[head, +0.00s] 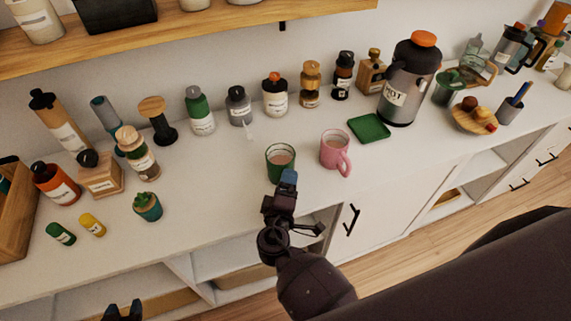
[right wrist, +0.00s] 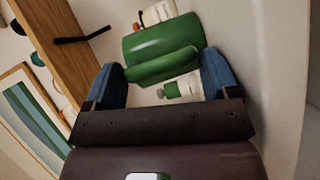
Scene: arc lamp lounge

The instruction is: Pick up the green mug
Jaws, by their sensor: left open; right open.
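The green mug (head: 281,152) stands upright on the white counter, with a light brown inside. My right gripper (head: 289,177) is at its near side and hides part of its lower front. In the right wrist view, the green mug (right wrist: 160,38) is just ahead of the open right gripper (right wrist: 160,78), with a green part, seemingly its handle, reaching toward the gap between the blue fingers. I cannot tell whether they touch. My left gripper (head: 122,312) is open at the bottom edge of the head view, well away from the mug.
A pink mug (head: 335,151) stands close on the right, its handle toward the front. A green tray (head: 369,127) and a steel hot-drink flask (head: 409,80) are further right. Several bottles line the back. A wooden shelf (head: 190,32) hangs above.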

